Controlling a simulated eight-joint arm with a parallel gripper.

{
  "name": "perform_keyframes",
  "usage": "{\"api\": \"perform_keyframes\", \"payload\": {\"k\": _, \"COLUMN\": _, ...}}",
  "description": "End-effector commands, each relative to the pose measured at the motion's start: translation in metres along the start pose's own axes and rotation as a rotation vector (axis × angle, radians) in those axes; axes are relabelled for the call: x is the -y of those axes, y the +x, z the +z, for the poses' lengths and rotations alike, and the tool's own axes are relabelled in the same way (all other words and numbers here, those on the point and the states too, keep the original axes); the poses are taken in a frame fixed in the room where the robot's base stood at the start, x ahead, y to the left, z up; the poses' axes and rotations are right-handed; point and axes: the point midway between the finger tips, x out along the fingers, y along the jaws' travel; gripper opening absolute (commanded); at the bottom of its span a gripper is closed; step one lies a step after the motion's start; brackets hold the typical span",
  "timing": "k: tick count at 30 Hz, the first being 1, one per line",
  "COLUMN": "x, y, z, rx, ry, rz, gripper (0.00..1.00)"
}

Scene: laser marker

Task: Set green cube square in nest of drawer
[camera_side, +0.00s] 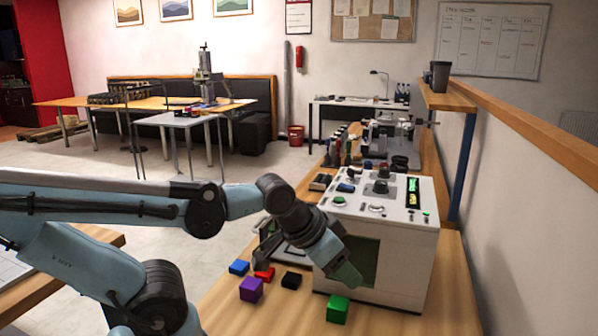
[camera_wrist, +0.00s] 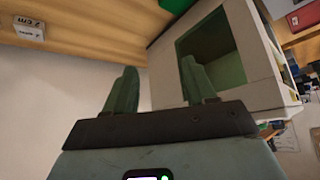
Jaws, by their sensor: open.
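The green cube (camera_side: 337,309) stands on the wooden bench in front of the white laser marker (camera_side: 410,262). A green patch at the top edge of the wrist view (camera_wrist: 176,5) looks like the same cube, mostly cut off. My gripper (camera_side: 347,280) is just above and behind the cube in the side view, in front of the marker's dark green window. In the wrist view my gripper (camera_wrist: 158,75) has its two fingers apart with nothing between them. The marker's window also shows there (camera_wrist: 212,48). I cannot make out the drawer or its nest.
A purple block (camera_side: 251,289), a blue block (camera_side: 239,267), a red block (camera_side: 264,273) and a black block (camera_side: 291,280) lie left of the marker. A small white block marked 2 cm (camera_wrist: 28,31) shows in the wrist view. The bench right of the marker is bare.

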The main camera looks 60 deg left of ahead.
Motion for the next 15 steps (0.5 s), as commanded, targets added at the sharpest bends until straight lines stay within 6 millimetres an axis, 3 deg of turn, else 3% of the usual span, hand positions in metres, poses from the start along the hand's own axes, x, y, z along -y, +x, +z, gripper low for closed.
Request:
{"api": "perform_keyframes", "payload": {"k": 5, "x": 0.001, "y": 0.000, "z": 0.000, "rx": 0.007, "ry": -0.026, "rz": -0.001, "gripper": 0.55}}
{"api": "perform_keyframes", "payload": {"k": 8, "x": 0.003, "y": -0.001, "z": -0.002, "rx": 0.030, "ry": -0.131, "rz": -0.005, "gripper": 0.55}}
{"api": "perform_keyframes", "payload": {"k": 15, "x": 0.013, "y": -0.002, "z": -0.010, "rx": 0.153, "ry": -0.694, "rz": -0.052, "gripper": 0.55}}
